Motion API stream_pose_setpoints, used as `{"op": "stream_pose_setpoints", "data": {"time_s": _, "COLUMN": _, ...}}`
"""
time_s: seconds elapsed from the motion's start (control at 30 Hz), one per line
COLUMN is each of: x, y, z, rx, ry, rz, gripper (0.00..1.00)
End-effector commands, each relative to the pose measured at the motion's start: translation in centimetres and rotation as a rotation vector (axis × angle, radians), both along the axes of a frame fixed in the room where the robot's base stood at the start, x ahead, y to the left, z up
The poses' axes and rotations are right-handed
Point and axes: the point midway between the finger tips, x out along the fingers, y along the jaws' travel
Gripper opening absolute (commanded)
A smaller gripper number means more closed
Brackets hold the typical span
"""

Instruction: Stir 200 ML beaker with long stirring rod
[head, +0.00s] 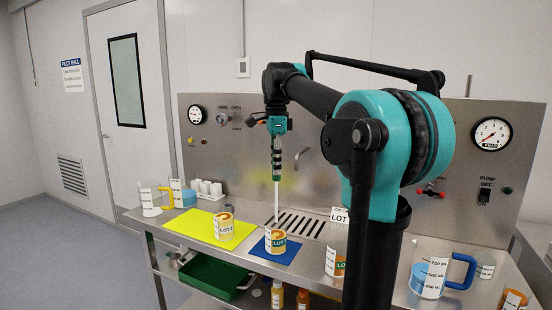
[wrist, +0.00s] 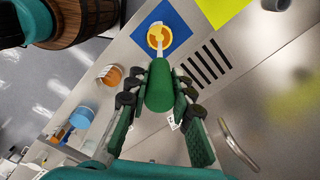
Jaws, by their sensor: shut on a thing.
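My gripper (head: 277,168) points down over the bench, shut on the green handle of the stirring rod. The green handle (wrist: 160,85) also shows between the fingers in the wrist view. The rod's pale shaft (head: 276,200) hangs nearly upright, and its lower end goes into the mouth of a small beaker (head: 276,242) with a LOT label and orange-yellow contents. That beaker stands on a blue mat (head: 293,258); its volume marking is too small to read. In the wrist view the shaft's end overlaps the beaker (wrist: 152,39). The rod's tip is hidden inside.
A second LOT beaker (head: 224,228) stands on a yellow mat (head: 188,222) to the left. A taller LOT container (head: 337,245) stands close on the right. A blue-handled jug (head: 429,278) is further right. A slotted drain (head: 303,222) lies behind the blue mat.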

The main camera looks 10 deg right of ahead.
Motion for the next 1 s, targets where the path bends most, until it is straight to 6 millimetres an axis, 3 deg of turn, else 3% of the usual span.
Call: {"op": "stream_pose_setpoints", "data": {"time_s": 1.0, "x": 0.0, "y": 0.0, "z": -8.1, "rx": 0.000, "ry": 0.000, "rz": 0.000, "gripper": 0.00}}
